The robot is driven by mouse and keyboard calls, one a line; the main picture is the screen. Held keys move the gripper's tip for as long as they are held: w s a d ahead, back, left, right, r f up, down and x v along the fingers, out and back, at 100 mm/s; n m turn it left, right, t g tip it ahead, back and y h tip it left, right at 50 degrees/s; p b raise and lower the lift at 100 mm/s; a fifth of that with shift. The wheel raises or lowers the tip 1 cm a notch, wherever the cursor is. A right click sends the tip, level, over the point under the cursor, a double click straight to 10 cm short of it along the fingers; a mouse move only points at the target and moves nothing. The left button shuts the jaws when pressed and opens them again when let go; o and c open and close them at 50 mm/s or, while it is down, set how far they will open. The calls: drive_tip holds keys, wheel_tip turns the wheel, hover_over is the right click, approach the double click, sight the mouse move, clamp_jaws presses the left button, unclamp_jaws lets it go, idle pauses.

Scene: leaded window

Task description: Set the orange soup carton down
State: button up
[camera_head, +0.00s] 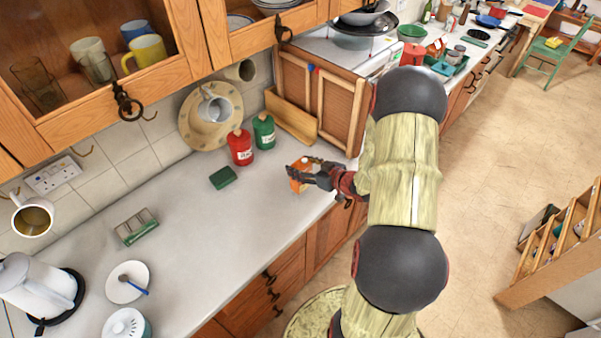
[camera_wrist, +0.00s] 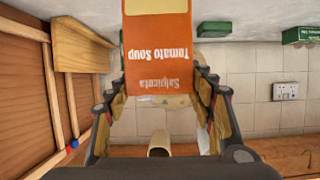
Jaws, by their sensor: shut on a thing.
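The orange soup carton (camera_head: 298,183) is at the front edge side of the grey counter (camera_head: 215,226) in the head view, partly hidden by my gripper (camera_head: 306,174). In the wrist view the carton (camera_wrist: 158,50) shows its "Tomato Soup" lettering upside down between my two fingers (camera_wrist: 160,92). My gripper is shut on the carton, with a finger on each side. I cannot tell whether the carton's base touches the counter.
A red canister (camera_head: 240,148) and a green canister (camera_head: 264,132) stand behind the carton, near the wall. A dark green block (camera_head: 223,177) lies to the left. A wooden-framed cabinet (camera_head: 316,100) stands behind. The counter's middle is clear.

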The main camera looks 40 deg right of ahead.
drive_tip(key=shift+w+d+f, duration=0.15)
drive_tip(key=shift+w+f, duration=0.35)
drive_tip(key=shift+f, duration=1.6)
drive_tip(key=shift+f, duration=0.2)
drive_tip(key=o, duration=1.6)
drive_tip(key=shift+o, duration=0.2)
drive_tip(key=shift+r, duration=0.15)
